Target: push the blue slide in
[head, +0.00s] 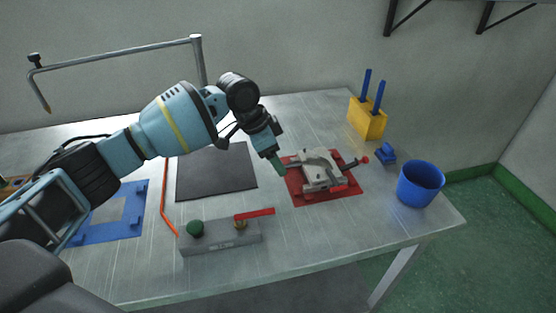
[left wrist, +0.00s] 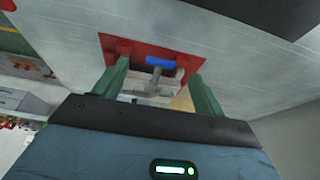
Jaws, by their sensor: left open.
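A grey clamp-like fixture (head: 322,172) sits on a red mat (head: 295,193) at the right of the table. In the left wrist view the blue slide (left wrist: 160,61) shows as a short blue bar on a grey stem, over the red mat (left wrist: 118,45). I cannot make out the slide in the head view. My left gripper (head: 279,165) is at the left side of the fixture, pointing down. In the left wrist view its green fingers (left wrist: 158,72) are open, with the slide between and beyond them. I cannot tell whether they touch it. My right gripper is not in view.
A blue cup (head: 420,184), a small blue object (head: 386,154) and a yellow block with two blue posts (head: 367,118) stand right of the fixture. A grey box with a red lever (head: 220,237) is in front. A dark mat (head: 215,175) lies left.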

